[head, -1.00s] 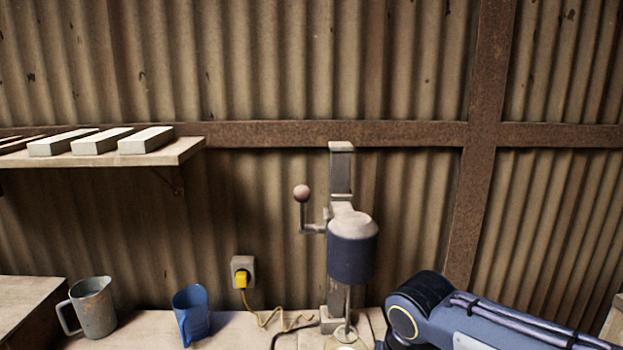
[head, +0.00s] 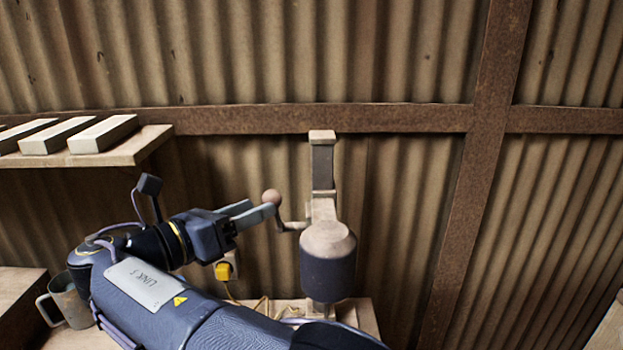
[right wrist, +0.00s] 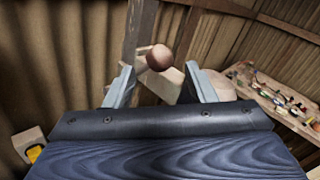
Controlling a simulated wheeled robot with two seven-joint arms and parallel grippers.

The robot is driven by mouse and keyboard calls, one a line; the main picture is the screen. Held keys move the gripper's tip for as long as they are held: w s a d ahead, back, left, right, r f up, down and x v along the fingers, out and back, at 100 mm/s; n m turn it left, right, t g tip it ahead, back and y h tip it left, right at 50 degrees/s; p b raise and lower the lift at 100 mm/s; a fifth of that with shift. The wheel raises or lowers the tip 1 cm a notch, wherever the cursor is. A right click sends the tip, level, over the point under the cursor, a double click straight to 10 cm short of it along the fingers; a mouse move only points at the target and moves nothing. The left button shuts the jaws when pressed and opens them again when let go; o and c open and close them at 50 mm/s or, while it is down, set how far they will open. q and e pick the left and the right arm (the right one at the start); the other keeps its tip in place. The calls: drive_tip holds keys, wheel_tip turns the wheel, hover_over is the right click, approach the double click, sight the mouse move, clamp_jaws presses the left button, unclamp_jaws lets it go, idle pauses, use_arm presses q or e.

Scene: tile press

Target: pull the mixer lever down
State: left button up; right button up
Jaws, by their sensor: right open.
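The mixer (head: 328,255) has a dark blue body with a pale top on a grey post. Its lever ends in a brown ball knob (head: 272,197) at the mixer's left, with the crank arm (head: 293,226) joining the body below it. My right gripper (head: 262,207) reaches in from the left at knob height, its fingertips close to the knob. In the right wrist view the knob (right wrist: 160,58) shows between the open fingers (right wrist: 157,85), near their tips. I cannot tell whether they touch it. My left gripper is not in view.
A shelf (head: 150,146) with pale bars (head: 104,133) is at the upper left. A metal mug (head: 68,300) stands at the lower left, partly behind my arm. A yellow plug (head: 223,271) is in the wall below my gripper. The wrist view shows a cluttered bench (right wrist: 275,100) at right.

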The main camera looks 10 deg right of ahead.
sight(279, 197)
drive_tip(key=shift+w+d+r, duration=0.2)
drive_tip(key=shift+d+r, duration=0.05)
drive_tip(key=shift+r, duration=0.05)
drive_tip(key=p+x, duration=0.1)
drive_tip(key=x, duration=0.5)
drive_tip(key=shift+c, duration=0.2)
drive_tip(key=shift+s, duration=0.1)
clamp_jaws()
